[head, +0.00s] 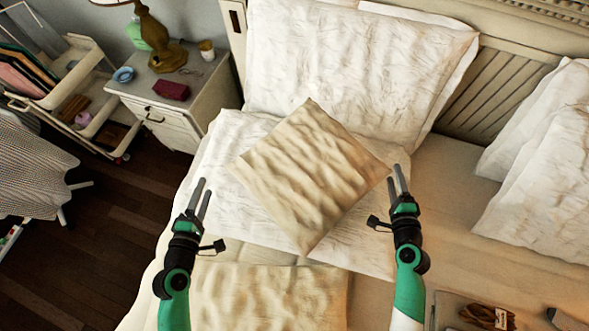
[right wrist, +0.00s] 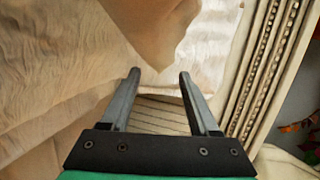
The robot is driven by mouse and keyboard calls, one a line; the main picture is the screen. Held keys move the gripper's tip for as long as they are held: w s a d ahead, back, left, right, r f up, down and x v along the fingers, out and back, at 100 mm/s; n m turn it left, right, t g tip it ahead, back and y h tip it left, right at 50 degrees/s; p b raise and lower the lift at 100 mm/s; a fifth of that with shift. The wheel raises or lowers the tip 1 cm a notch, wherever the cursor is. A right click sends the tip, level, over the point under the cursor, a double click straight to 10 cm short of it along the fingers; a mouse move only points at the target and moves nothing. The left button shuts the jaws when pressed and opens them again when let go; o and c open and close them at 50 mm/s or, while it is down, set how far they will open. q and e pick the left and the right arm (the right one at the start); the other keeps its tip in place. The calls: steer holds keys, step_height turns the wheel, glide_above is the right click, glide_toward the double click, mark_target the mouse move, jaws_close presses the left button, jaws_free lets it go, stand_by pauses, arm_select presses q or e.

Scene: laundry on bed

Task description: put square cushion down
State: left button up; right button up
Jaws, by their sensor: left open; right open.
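A beige square cushion (head: 312,172) rests turned like a diamond on the white bedding, in front of the large white pillows. It also shows at the top of the right wrist view (right wrist: 150,25). My left gripper (head: 203,187) is open and empty, to the left of the cushion's near-left edge. My right gripper (head: 399,179) is open and empty, just beside the cushion's right corner; in the right wrist view its fingers (right wrist: 158,85) have nothing between them. Whether a finger touches the corner I cannot tell. A second beige cushion (head: 270,297) lies flat nearer to me.
White pillows (head: 350,65) lean on the headboard (head: 515,80); more pillows (head: 545,185) lie at the right. A nightstand (head: 175,100) with a lamp stands at the left. Folded items (head: 487,316) lie at the lower right. The bed between them is bare.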

steer(key=v, duration=0.9)
steer(key=shift+a, duration=0.1)
